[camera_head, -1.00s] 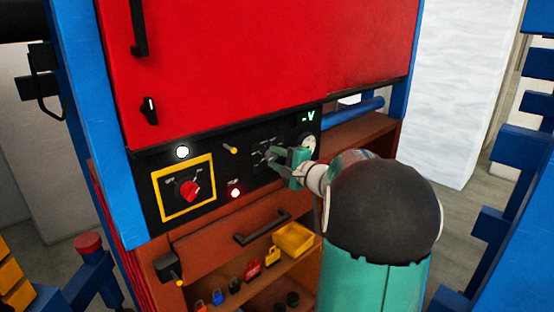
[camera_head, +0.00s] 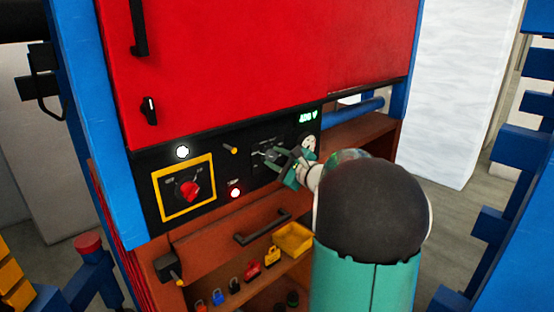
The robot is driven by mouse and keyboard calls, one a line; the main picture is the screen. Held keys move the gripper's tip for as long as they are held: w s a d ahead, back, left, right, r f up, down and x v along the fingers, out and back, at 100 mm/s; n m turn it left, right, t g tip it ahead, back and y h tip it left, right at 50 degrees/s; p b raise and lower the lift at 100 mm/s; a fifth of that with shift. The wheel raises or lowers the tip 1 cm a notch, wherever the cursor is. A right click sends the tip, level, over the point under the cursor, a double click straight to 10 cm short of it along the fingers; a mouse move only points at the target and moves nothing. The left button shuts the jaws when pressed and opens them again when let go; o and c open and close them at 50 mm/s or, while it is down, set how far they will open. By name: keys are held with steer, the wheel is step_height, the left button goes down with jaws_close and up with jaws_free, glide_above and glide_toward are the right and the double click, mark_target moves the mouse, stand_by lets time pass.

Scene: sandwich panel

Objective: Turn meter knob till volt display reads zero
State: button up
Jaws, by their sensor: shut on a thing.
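The volt display (camera_head: 308,117) glows green at the upper right of the black panel (camera_head: 215,156). It shows digits and a V, seemingly "400 V", though small and blurred. A pale round dial (camera_head: 309,143) sits just below it. My gripper (camera_head: 274,157) is at the panel, left of and below the display, shut on the meter knob. The knob is mostly hidden by the green fingers. White markings on the panel show around the fingers.
Below are a drawer handle (camera_head: 262,228), a yellow bin (camera_head: 293,239) and several padlocks.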

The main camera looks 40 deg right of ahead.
stand_by(0.4)
steer(key=o, duration=1)
steer(key=shift+c, duration=0.2)
steer(key=s, duration=1.3)
steer(key=shift+s+d, duration=0.15)
steer(key=shift+s, duration=0.25)
